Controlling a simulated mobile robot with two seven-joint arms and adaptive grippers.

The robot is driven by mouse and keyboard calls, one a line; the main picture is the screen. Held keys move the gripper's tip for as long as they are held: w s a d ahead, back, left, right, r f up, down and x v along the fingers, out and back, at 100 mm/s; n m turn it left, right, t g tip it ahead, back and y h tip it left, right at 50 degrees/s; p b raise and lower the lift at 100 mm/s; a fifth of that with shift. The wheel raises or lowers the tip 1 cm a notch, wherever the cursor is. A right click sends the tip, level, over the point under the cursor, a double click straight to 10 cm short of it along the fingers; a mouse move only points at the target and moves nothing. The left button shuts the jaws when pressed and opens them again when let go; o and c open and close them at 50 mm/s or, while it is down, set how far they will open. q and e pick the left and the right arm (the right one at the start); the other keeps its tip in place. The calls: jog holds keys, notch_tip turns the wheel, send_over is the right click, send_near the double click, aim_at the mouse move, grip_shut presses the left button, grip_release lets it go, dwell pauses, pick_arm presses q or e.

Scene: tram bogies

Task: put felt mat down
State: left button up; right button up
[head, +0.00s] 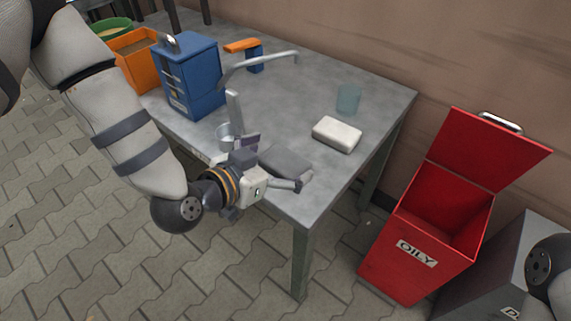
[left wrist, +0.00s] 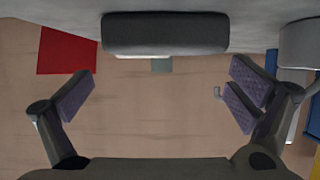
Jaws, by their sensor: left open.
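The felt mat (head: 289,160) appears as a dark grey, thick, soft-edged piece lying on the metal table near its front edge. In the left wrist view a dark grey rounded block, seemingly the same mat (left wrist: 165,32), lies ahead between the lines of the fingers. My left gripper (head: 266,150) is open at the table's front edge, close to the mat. In the left wrist view its fingers (left wrist: 160,92) are spread with nothing between the pads. The gripper partly hides the mat's near side in the head view. My right gripper is out of view.
A metal cup (head: 229,137) and blue cabinet (head: 193,80) are left. The table's right corner is bare. A red open bin (head: 420,250) stands right of the table.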

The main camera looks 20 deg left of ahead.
aim_at(292, 153)
pick_arm(q)
jog(key=x, duration=0.2)
jog(key=b+x, duration=0.1)
jog(key=x, duration=0.2)
jog(key=shift+a+f, duration=0.2)
jog(key=shift+f, duration=0.15)
jog(key=shift+r, duration=0.1)
jog(key=c, duration=0.9)
jog(key=shift+c, duration=0.7)
